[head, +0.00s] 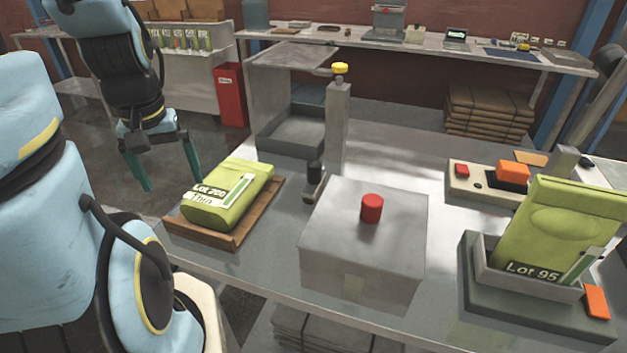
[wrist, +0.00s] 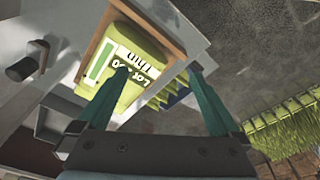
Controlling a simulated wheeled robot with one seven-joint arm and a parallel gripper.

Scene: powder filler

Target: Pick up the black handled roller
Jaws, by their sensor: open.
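The black handled roller (head: 315,172) stands on the metal table between the green "Lot 200" bag and the grey box with the red button. Its dark upright handle shows at the far left of the wrist view (wrist: 20,70). My gripper (head: 172,186) is open and empty, left of the "Lot 200" bag in the head view. It is well apart from the roller. In the wrist view my two green fingers (wrist: 158,70) are spread, with the bag beyond them and the roller off to their left.
The green "Lot 200" bag (head: 228,195) lies on a wooden tray (head: 236,240). The grey box (head: 365,235) with a red button (head: 371,208) stands right of the roller. A post (head: 338,125) with a yellow knob rises behind it. A "Lot 95" bag (head: 555,235) leans at the right.

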